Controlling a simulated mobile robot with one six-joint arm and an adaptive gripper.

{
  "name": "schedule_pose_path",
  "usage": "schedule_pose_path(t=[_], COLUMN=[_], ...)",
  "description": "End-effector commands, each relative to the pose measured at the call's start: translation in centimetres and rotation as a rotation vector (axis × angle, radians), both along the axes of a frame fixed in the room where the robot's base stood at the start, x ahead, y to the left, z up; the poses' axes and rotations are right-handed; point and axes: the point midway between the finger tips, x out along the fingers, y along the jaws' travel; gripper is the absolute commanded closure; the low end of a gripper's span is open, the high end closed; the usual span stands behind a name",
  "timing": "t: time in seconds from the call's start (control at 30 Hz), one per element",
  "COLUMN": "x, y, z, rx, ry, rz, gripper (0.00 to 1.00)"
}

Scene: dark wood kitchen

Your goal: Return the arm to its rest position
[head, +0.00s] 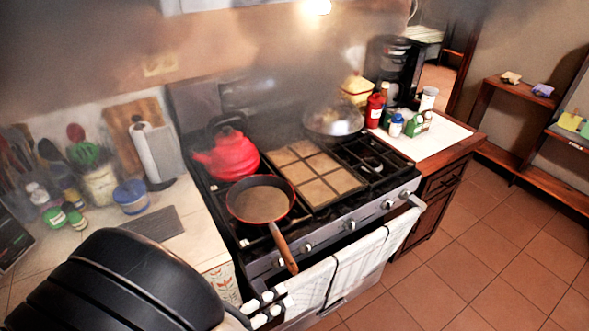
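A large black, ridged part, which looks like my own arm, fills the lower left of the head view. A small black-and-white part, perhaps my gripper (266,308), shows beside it at the bottom edge, in front of the stove. It is too small and cut off to tell whether it is open or shut. I see nothing clearly held.
A stove (335,215) carries a frying pan (262,203) with its handle jutting forward, a red kettle (230,158) and a lidded pan (333,120). Towels (345,266) hang in front. Cluttered counters flank it. The tiled floor (490,255) at right is clear.

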Motion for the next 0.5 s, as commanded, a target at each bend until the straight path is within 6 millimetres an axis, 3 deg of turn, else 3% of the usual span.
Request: schedule_pose_path(t=[0.13,0.3,0.5], x=[0.4,-1.0,-3.6], y=[-5.2,-10.9,-15.2], z=[3.1,6.1,8.9], rx=[0.293,0.654,1.032], ry=[-0.123,-0.350,-0.691], rz=[-0.345,-0.826,-1.399], gripper=[0.67,0.67,0.67])
